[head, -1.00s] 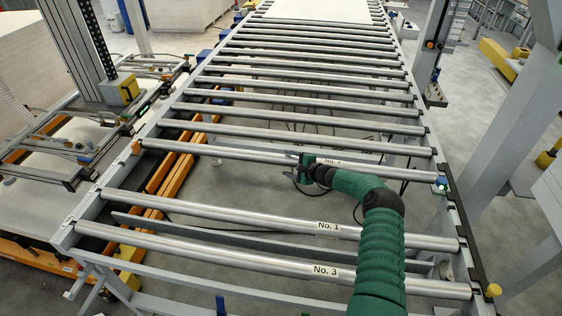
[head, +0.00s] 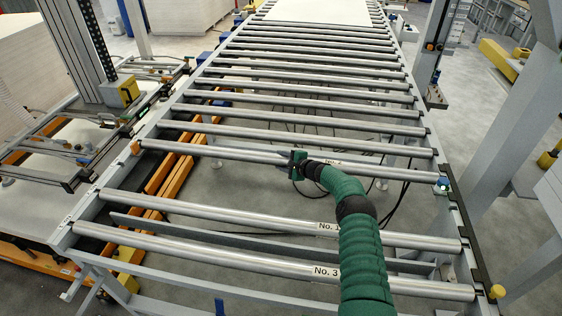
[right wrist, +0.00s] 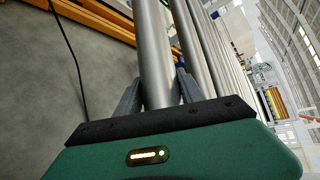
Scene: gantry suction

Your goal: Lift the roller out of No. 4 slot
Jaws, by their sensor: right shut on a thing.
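The conveyor rollers lie crosswise in a grey frame. The roller labelled No. 2 (head: 223,153) spans the frame beyond a wide gap, and its ends appear to rest at the side rails. My right gripper (head: 287,160) is at its middle, just left of the partly covered label. In the right wrist view, the fingers (right wrist: 155,92) lie on both sides of this roller (right wrist: 154,50) and are shut on it. Nearer are the rollers labelled No. 1 (head: 210,209) and No. 3 (head: 200,251). I see no No. 4 label. My left gripper is not in view.
The right side rail (head: 470,235) carries a yellow knob (head: 497,291). A white board (head: 320,10) lies on the far rollers. Orange beams (head: 170,185) and a black cable (head: 398,205) show below. A grey post (head: 510,125) stands at right.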

